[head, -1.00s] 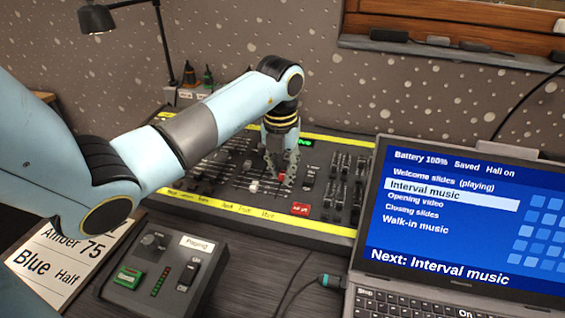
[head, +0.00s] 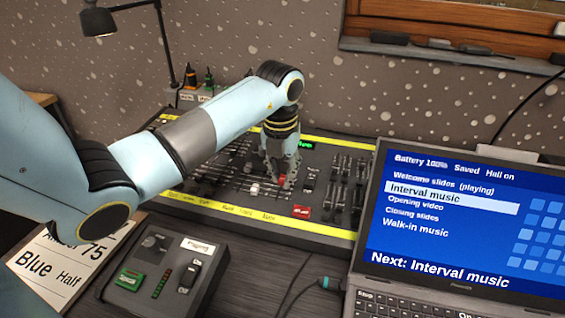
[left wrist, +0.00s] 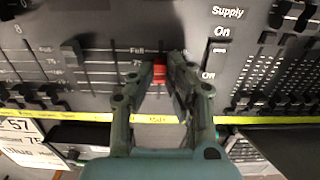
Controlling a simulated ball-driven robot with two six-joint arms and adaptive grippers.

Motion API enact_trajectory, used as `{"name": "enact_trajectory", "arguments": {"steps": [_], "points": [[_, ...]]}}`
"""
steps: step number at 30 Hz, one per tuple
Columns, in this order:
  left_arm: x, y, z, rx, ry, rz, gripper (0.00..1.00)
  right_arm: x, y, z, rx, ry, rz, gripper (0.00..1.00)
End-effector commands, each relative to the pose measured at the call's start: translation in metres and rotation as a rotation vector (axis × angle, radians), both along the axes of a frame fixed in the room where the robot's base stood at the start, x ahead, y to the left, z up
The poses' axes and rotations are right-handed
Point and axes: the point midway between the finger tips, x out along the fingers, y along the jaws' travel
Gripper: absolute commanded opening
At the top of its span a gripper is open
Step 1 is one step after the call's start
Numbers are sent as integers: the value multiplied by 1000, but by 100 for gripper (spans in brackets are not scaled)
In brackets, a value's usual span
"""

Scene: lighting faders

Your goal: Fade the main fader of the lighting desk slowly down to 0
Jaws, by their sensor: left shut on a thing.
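The lighting desk (head: 228,212) is a dark panel with yellow edge strips and many faders. My left gripper (head: 281,183) reaches down onto it from the left arm. In the left wrist view, the main fader's red knob (left wrist: 159,69) sits between the tips of my left gripper (left wrist: 160,72), which is shut on it. In the head view the fingers mostly hide the knob. My right gripper is in neither view.
A white fader knob (head: 255,189) stands just left of the gripper, and a red button (head: 301,211) lies in front of it. A laptop (head: 455,220) stands at the right. A small control box (head: 160,275) is in front of the desk.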

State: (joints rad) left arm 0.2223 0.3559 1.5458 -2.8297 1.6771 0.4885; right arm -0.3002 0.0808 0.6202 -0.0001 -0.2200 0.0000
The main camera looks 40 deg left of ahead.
Motion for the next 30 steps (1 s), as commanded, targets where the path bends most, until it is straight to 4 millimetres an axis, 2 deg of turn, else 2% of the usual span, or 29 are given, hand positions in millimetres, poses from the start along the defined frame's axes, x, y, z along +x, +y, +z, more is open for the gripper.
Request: {"name": "enact_trajectory", "arguments": {"steps": [30], "points": [[-6, -3, -1, -1, 2, 0, 0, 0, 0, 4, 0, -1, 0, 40]]}}
